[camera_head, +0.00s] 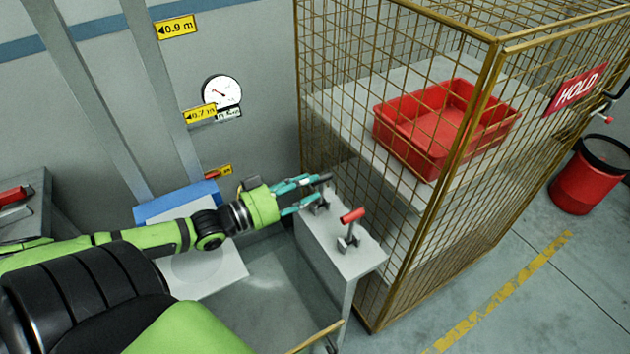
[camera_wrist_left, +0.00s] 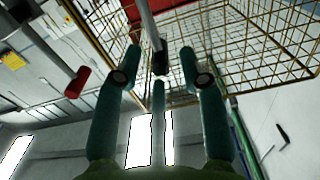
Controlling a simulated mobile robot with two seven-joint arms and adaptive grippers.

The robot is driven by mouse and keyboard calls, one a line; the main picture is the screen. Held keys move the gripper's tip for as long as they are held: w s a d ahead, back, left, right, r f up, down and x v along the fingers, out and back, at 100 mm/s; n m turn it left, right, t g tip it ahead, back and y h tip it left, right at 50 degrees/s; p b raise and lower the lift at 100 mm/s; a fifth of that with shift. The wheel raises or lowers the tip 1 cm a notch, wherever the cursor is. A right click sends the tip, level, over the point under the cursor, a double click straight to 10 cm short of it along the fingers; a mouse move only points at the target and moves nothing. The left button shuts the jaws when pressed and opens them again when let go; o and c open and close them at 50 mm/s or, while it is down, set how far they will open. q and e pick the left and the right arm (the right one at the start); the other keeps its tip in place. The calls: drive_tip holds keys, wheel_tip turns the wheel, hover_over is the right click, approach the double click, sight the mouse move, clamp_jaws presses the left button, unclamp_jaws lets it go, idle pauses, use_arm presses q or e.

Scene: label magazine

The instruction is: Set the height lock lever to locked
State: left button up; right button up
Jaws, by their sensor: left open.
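Two small levers stand on a grey stand (camera_head: 340,262) beside the cage. One has a red handle (camera_head: 352,215) and leans up to the right. The other has a dark handle (camera_head: 320,179) and is partly hidden by my left gripper (camera_head: 314,191). No label shows which one is the height lock lever. In the left wrist view, the dark-ended lever (camera_wrist_left: 160,62) lies between the open fingers of my left gripper (camera_wrist_left: 161,66); I cannot tell whether they touch it. The red handle (camera_wrist_left: 77,82) is off to the left there. My right gripper is out of view.
A brass-coloured mesh cage (camera_head: 470,130) stands right of the levers, with a red tray (camera_head: 440,125) on a shelf inside. Height signs (camera_head: 176,27) and a dial gauge (camera_head: 221,92) are on the wall. A red bin (camera_head: 583,180) stands at far right.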

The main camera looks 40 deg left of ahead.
sight(321, 179)
use_arm(q)
drive_tip(key=shift+x, duration=1.3)
clamp_jaws()
